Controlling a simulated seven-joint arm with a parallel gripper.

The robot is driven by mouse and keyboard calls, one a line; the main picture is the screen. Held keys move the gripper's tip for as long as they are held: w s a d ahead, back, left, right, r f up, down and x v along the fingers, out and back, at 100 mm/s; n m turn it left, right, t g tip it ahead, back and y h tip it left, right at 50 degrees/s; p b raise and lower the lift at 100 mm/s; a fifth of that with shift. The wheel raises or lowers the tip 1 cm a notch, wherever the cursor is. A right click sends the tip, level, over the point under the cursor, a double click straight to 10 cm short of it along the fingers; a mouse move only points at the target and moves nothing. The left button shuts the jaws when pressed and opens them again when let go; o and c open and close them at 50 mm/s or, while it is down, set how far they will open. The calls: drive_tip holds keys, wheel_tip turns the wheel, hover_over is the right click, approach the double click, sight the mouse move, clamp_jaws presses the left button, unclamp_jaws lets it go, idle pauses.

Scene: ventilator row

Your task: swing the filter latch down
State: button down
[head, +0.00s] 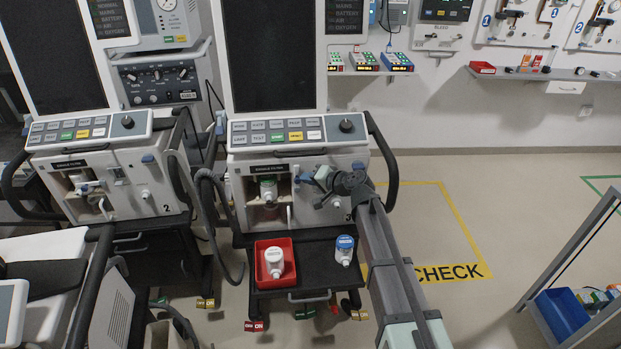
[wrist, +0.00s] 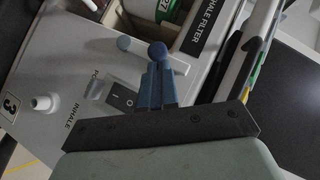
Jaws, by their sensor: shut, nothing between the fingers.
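On ventilator 3 (head: 335,218), the inhale filter bay (head: 250,190) holds a white filter with a green band (head: 268,189). My gripper (head: 305,176) is shut and empty in front of the panel, just right of the bay. Its blue fingers (wrist: 157,60) overlap the lever; I cannot tell whether they touch it.
A power switch (wrist: 122,97) and an inhale port (wrist: 42,103) are close to my fingers. Below, a black shelf (head: 315,262) bears a red tray (head: 262,275) with a white filter and a blue-topped filter (head: 344,250). Ventilator 2 (head: 140,195) and hoses stand at left.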

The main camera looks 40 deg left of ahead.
drive_tip(key=shift+s+a+r+n+h, duration=0.2)
drive_tip(key=shift+s+a+n+h, duration=0.1)
drive_tip(key=shift+h, duration=0.1)
idle(0.3)
drive_tip(key=shift+s+a+r+n+t+h, duration=0.15)
drive_tip(key=shift+s+a+n+t+h, duration=0.15)
drive_tip(key=shift+s+a+t, duration=0.15)
drive_tip(key=s+a+f+n+t+h, duration=0.3)
drive_tip(key=s+a+n+t+h, duration=0.2)
drive_tip(key=s+t+h, duration=0.1)
drive_tip(key=shift+s+a+f+n+t+h, duration=0.3)
drive_tip(key=shift+f+t+h, duration=0.1)
drive_tip(key=shift+t+h, duration=0.3)
drive_tip(key=shift+w+d, duration=0.1)
